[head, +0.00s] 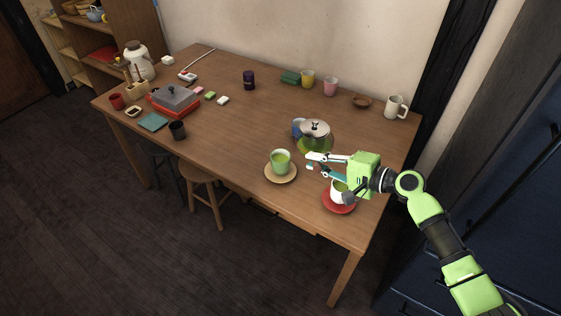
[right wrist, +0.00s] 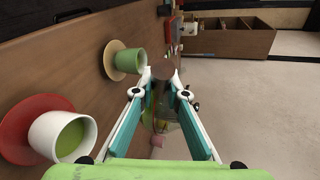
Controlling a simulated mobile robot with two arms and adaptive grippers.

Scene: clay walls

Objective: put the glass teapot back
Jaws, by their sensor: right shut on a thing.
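The glass teapot (head: 316,142) has a silver lid with a dark knob and green tea inside. It is at the right part of the table, and I cannot tell whether it touches the tabletop. My right gripper (head: 314,163) reaches in from the right at the teapot's near side. In the right wrist view its fingers (right wrist: 160,90) are closed at the tips on a brown part that seems to be the teapot's handle. The fingers hide most of the teapot there. My left gripper is not in view.
A green cup (head: 280,158) on a tan saucer and a white cup (head: 337,193) on a red saucer (head: 339,209) stand close to the gripper. A blue mug (head: 297,126) is right behind the teapot. The table's middle (head: 235,130) is clear.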

